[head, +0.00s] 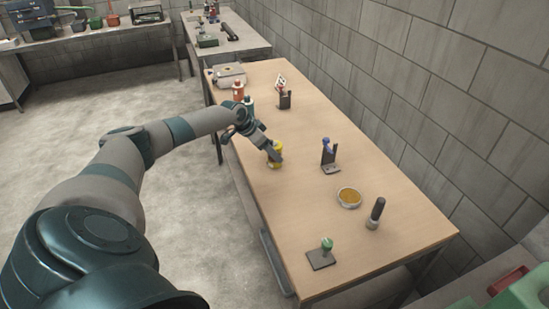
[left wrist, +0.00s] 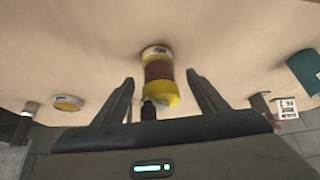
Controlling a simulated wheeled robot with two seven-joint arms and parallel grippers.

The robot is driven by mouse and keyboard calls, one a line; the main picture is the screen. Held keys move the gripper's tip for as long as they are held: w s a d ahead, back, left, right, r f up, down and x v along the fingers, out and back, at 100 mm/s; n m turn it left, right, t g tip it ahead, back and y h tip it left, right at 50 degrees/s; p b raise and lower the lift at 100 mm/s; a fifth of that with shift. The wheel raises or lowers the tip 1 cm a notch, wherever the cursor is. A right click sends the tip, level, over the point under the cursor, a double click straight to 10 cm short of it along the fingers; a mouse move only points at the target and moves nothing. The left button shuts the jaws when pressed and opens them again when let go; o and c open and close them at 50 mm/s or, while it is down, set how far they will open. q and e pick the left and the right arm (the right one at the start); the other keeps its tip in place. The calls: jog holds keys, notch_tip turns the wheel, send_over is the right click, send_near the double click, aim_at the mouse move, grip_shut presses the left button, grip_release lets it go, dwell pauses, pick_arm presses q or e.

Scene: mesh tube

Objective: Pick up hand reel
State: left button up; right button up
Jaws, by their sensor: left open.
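The hand reel (head: 276,161), a yellow spool with a dark red-brown wound middle, is on the wooden table near its left edge. In the left wrist view the reel (left wrist: 160,72) lies between the two fingers, with a black handle-like piece at its near end. My left gripper (head: 269,148) is over the reel and partly hides it in the head view. In the left wrist view my left gripper (left wrist: 161,84) is open, with a gap visible on both sides of the reel. My right gripper is not in view.
On the table (head: 297,205) are a blue-topped item on a dark stand (head: 328,152), a round amber dish (head: 349,197), a dark cylinder (head: 376,213) and a green-topped item (head: 325,247). Orange and teal bottles (head: 238,90) stand beyond my gripper. A block wall runs along the right.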

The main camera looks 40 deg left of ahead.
pick_arm(q)
jog(key=shift+b+x, duration=0.7)
jog(key=shift+x, duration=0.55)
jog(key=shift+w+d+f+b, duration=0.1)
jog(key=shift+w+f+b, duration=0.1)
jog(key=shift+f+b, duration=0.15)
jog(key=c, duration=1.2)
